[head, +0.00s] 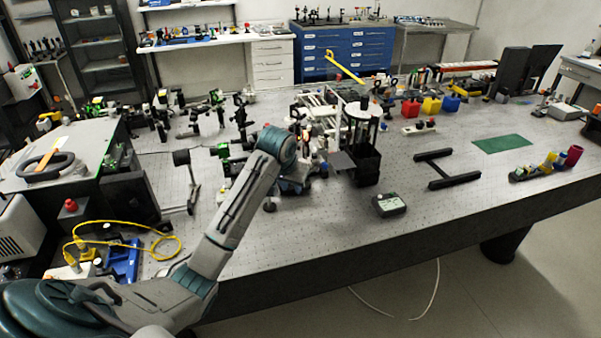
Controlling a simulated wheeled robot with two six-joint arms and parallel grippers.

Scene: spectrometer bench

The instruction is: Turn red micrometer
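My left arm comes in from the lower left and reaches over the optical bench (330,235). Its wrist end is among the parts at the bench's middle. My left gripper (303,158) is small and dark there, partly hidden by the wrist and crowded by the optics, so I cannot tell whether its fingers are open or touching anything. A small red-orange spot (305,135) shows close to the gripper. It may be the red micrometer, but it is too small to be sure. My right gripper is not in view.
A dark box-shaped holder (367,166) stands just right of the gripper. A small dark meter (388,205) lies near the front edge. A black H-shaped frame (447,168) and a green mat (502,144) lie further right. Bare bench surrounds them.

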